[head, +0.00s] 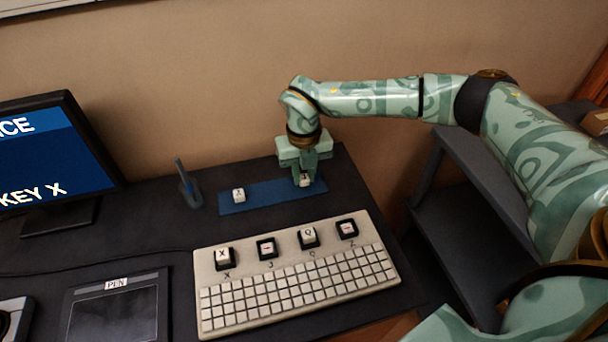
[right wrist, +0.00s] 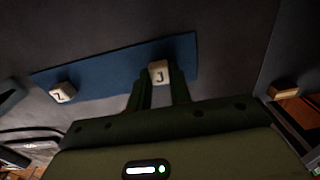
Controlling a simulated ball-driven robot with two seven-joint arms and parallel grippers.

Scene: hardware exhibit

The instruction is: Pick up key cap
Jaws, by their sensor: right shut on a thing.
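My right gripper (head: 305,178) reaches down to the right part of the blue mat (head: 262,194) behind the keyboard. It is shut on a white key cap (head: 305,180). In the right wrist view this key cap (right wrist: 159,72) shows a J and sits between the fingertips of the right gripper (right wrist: 160,84). I cannot tell whether it still touches the mat. A second white key cap (head: 239,195) lies apart on the left part of the mat, and in the right wrist view this cap (right wrist: 62,92) shows a Z. My left gripper is not in view.
A large cream keyboard (head: 205,262) stands in front of the mat, with several big key positions along its back. A pen in a holder (head: 188,186), a monitor (head: 50,150) and a pad labelled PEN (head: 117,310) are to the left. A dark shelf (head: 460,240) stands at right.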

